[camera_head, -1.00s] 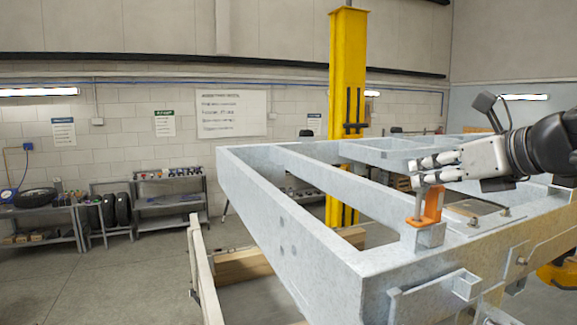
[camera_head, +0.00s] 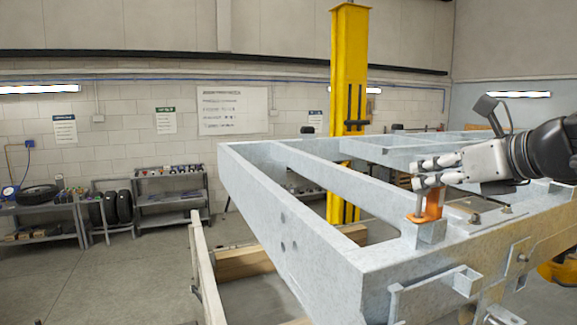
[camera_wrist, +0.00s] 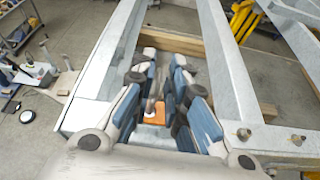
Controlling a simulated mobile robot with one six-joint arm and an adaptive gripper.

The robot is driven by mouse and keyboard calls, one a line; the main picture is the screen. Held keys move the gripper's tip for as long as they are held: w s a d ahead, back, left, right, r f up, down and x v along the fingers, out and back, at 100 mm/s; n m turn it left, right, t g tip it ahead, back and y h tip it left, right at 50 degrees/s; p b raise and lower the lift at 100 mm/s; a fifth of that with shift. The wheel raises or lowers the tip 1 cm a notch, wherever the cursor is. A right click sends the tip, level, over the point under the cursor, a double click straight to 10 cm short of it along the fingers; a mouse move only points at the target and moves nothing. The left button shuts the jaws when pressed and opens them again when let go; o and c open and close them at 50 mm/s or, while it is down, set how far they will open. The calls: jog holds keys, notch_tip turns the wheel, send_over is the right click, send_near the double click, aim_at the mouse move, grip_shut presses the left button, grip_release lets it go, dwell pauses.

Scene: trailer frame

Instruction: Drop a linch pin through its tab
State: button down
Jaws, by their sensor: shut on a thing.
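The linch pin (camera_head: 419,201) is a thin, upright metal shaft below my gripper's fingertips (camera_head: 421,172) in the head view. My gripper is shut on its upper part. The orange piece (camera_head: 433,207), which looks like the tab, stands on a small grey block on the trailer frame, directly behind or around the pin. In the wrist view my gripper (camera_wrist: 161,97) straddles the pin (camera_wrist: 151,103), with the orange piece (camera_wrist: 154,116) just beyond and below. Whether the pin's lower end is in a hole cannot be told.
The grey trailer frame (camera_head: 310,232) has long beams with open gaps between them. Bolts (camera_head: 506,209) stand up from its surface to the right. A yellow post (camera_head: 347,70) rises behind. Shelves with tyres (camera_head: 108,210) stand far off at the left wall.

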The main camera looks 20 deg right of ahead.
aim_at(422, 198)
jog(key=shift+f+b, duration=1.5)
jog(key=shift+f, duration=0.8)
jog(key=c, duration=1.5)
grip_release()
jog(key=shift+a, duration=0.1)
jog(key=v, duration=1.2)
jog(key=shift+a, duration=0.1)
